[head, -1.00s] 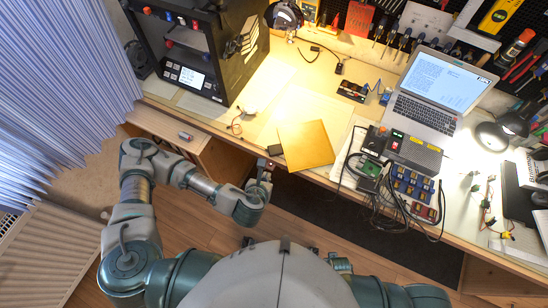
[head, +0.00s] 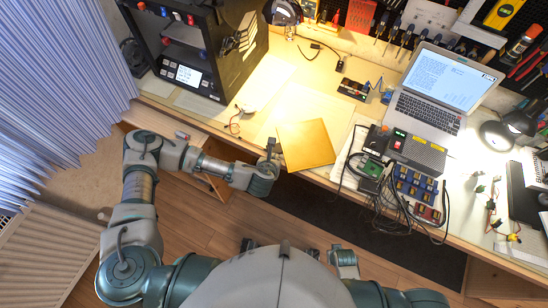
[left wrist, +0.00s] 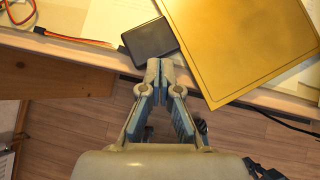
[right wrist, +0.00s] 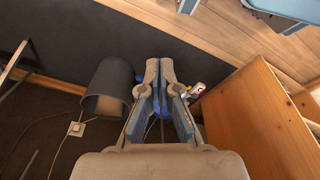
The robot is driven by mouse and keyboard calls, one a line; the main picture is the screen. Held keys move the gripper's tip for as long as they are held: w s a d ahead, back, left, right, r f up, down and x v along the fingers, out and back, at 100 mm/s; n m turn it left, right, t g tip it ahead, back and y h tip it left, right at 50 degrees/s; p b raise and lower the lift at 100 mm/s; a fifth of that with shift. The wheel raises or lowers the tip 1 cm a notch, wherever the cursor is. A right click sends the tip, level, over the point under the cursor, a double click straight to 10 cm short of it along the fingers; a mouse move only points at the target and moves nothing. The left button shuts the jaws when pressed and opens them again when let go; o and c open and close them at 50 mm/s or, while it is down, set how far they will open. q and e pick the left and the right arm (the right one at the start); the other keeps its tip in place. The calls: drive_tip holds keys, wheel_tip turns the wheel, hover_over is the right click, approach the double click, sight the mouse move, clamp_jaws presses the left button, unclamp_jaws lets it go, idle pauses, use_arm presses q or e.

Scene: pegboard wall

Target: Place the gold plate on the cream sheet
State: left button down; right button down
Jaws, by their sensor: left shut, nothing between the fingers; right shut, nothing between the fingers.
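The gold plate (head: 306,145) lies flat on the desk near its front edge, and it fills the upper right of the left wrist view (left wrist: 245,40). A pale cream sheet (head: 300,105) lies on the desk just behind it; the plate's far edge appears to overlap or meet it. My left gripper (head: 271,146) is shut and empty at the desk's front edge, just left of the plate. Its fingertips (left wrist: 160,66) point at a small black box (left wrist: 149,39) beside the plate. My right gripper (right wrist: 160,68) is shut and empty, low down, away from the desk top.
The laptop (head: 432,95), a power supply (head: 415,152) and cables stand right of the plate. A black printer-like cabinet (head: 200,60) stands at the back left. A red-wired connector (head: 236,122) lies left of the sheet. A dark bin (right wrist: 108,88) shows in the right wrist view.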

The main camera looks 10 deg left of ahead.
sight(282, 135)
use_arm(q)
drive_tip(key=shift+d, duration=0.15)
use_arm(e)
drive_tip(key=shift+d, duration=0.1)
